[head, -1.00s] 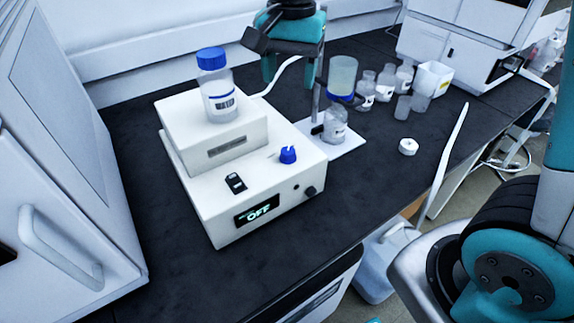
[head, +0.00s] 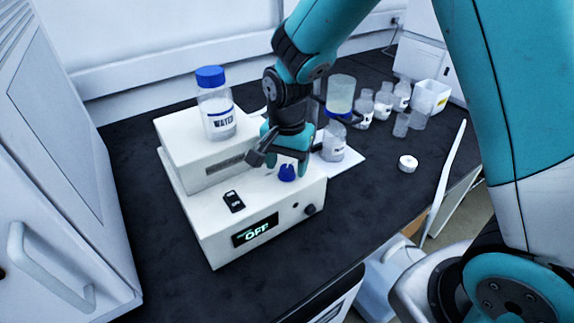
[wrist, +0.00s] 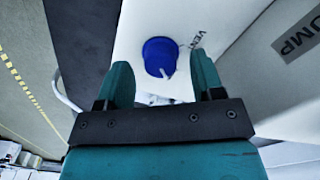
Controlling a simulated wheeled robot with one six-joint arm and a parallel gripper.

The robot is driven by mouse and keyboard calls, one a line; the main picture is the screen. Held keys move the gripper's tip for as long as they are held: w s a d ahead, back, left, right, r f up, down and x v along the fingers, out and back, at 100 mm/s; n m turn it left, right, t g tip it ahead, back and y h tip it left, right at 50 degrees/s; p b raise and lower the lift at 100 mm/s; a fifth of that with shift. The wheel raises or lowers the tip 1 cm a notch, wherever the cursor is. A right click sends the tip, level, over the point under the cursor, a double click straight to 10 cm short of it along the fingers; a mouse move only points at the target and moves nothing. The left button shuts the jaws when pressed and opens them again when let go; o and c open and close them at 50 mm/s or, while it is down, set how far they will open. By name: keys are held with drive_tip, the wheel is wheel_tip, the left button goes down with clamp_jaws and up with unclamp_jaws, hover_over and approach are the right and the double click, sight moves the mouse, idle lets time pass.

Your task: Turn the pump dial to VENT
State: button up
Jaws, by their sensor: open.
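The white pump box (head: 219,222) stands on the dark bench, and its small display (head: 256,230) reads OFF. The blue dial (head: 287,172) is on its top face near the right side. In the wrist view the blue dial (wrist: 160,55) has a pale pointer at its lower right, and the label VENT (wrist: 197,42) is printed to its right. My gripper (head: 280,164) is open just above the dial. In the wrist view my gripper (wrist: 163,85) has its two teal fingers apart, with the dial beyond and between their tips; I see no contact.
A bottle labelled WATER (head: 216,112) with a blue cap stands on the box's raised rear part. A filter flask (head: 334,143) stands close behind. Several bottles (head: 383,100) are further right.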

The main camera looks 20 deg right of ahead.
drive_tip(key=shift+f, duration=0.55)
drive_tip(key=c, duration=0.9)
